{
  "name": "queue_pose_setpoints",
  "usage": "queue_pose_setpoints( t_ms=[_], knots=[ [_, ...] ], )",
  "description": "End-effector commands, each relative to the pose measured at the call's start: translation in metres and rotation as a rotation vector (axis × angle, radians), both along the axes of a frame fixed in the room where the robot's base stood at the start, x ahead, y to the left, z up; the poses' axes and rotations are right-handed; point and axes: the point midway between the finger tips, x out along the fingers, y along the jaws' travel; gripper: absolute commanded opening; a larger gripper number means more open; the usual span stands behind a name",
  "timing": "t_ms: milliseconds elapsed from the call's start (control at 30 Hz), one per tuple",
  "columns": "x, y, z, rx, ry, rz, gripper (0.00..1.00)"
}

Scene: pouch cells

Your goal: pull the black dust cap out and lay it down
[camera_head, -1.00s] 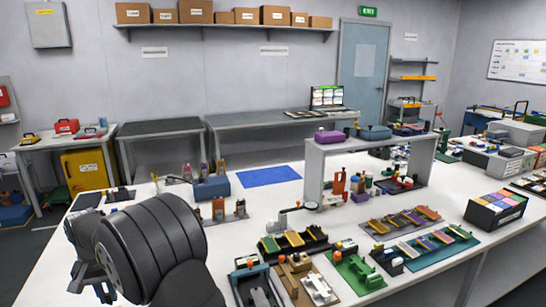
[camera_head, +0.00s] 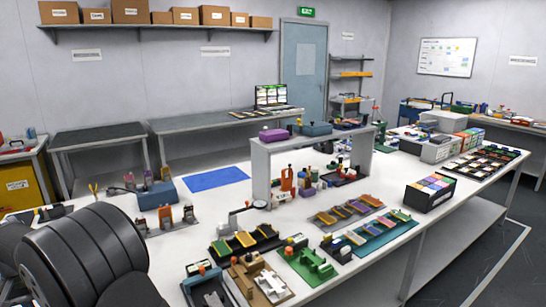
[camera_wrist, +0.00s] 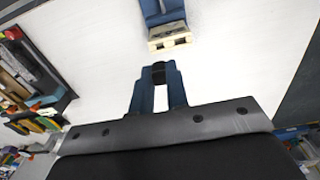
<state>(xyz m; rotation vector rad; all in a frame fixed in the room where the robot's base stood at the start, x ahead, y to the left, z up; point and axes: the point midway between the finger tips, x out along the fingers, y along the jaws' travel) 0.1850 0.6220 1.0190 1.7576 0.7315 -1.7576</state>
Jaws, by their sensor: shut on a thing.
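In the wrist view, my gripper (camera_wrist: 159,78) has its two blue fingers close together with a small black piece, seemingly the dust cap (camera_wrist: 159,66), between the tips. The cap is apart from the blue block (camera_wrist: 164,12) with a cream, notched front (camera_wrist: 170,40), which stands a short way ahead on the white bench top. White surface shows between the two. In the head view the gripper itself is not visible; only my dark arm shows at the lower left.
The white bench (camera_head: 215,225) has a blue mat (camera_head: 217,179) and a grey raised shelf (camera_head: 262,165). Trays with coloured cells (camera_head: 348,212), a green fixture (camera_head: 305,263) and a black box (camera_head: 430,192) crowd its right side. Bare bench lies around the mat.

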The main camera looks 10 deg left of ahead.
Motion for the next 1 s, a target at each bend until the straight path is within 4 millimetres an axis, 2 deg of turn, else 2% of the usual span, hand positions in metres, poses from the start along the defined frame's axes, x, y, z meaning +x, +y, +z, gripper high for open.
queue_pose_setpoints(
  t_ms=[333, 1000],
  knots=[
    [0.0, 0.0, 0.002, 0.001, -0.001, 0.0, 0.0],
    [0.0, 0.0, 0.029, 0.0, 0.0, 0.0, 0.0]
  ],
)
